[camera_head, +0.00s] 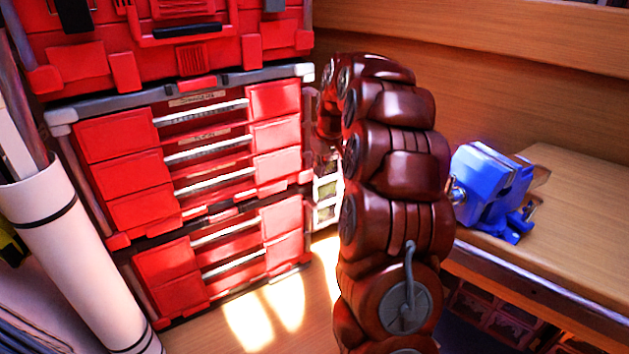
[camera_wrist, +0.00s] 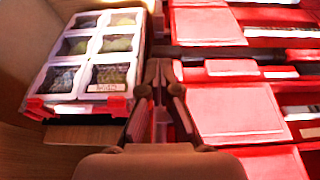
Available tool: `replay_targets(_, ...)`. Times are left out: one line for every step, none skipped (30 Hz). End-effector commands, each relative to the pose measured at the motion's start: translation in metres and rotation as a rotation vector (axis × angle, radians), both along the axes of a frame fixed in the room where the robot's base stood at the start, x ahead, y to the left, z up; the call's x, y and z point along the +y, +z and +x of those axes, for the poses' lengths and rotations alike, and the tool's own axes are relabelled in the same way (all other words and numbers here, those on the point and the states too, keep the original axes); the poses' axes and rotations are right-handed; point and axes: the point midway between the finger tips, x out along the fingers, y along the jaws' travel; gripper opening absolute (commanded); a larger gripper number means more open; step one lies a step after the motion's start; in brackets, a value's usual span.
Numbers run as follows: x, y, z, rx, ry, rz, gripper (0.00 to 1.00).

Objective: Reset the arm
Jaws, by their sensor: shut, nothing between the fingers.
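My arm (camera_head: 395,190), dark reddish brown, rises through the middle of the head view and bends over at the top toward the red tool chest. My gripper (camera_wrist: 158,75) shows in the wrist view with its fingers together and nothing between them. It points forward at the gap between the red drawers and a compartment case. In the head view the gripper is hidden or cannot be made out behind the arm's upper links.
The red tool chest (camera_head: 120,170) fills the left. The case (camera_wrist: 85,104) with several clear-lidded compartments stands left of the gripper, close by. A blue vise (camera_head: 490,185) sits on the wooden bench (camera_head: 585,215) at right. White rolls (camera_head: 70,250) stand at far left.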

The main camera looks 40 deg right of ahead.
Motion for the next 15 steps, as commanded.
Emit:
replay_targets(-0.0002,0.0045,-0.0007,-0.003,0.0,-0.001,0.0)
replay_targets(-0.0003,0.0065,-0.0012,-0.003,0.0,-0.001,0.0)
replay_targets(-0.0004,0.0087,-0.0018,-0.003,-0.001,-0.002,0.0)
replay_targets(-0.0004,0.0098,-0.0021,-0.003,-0.001,-0.002,0.0)
replay_targets(-0.0003,0.0107,-0.0024,-0.003,-0.001,-0.002,0.0)
replay_targets(-0.0003,0.0113,-0.0027,-0.003,-0.001,-0.002,0.0)
replay_targets(-0.0003,0.0117,-0.0028,-0.003,-0.001,-0.002,0.0)
replay_targets(-0.0003,0.0117,-0.0029,-0.003,-0.001,-0.002,0.0)
replay_targets(-0.0002,0.0117,-0.0029,-0.002,0.0,-0.001,0.0)
replay_targets(-0.0002,0.0116,-0.003,-0.002,-0.001,-0.002,0.0)
replay_targets(-0.0002,0.0115,-0.0029,-0.002,0.0,-0.001,0.0)
replay_targets(-0.0002,0.0113,-0.003,-0.002,0.0,-0.001,0.0)
replay_targets(-0.0002,0.0113,-0.003,-0.002,0.0,-0.001,0.0)
replay_targets(-0.0001,0.0113,-0.003,-0.001,0.0,-0.001,0.0)
replay_targets(-0.0002,0.0112,-0.003,-0.001,0.0,-0.001,0.0)
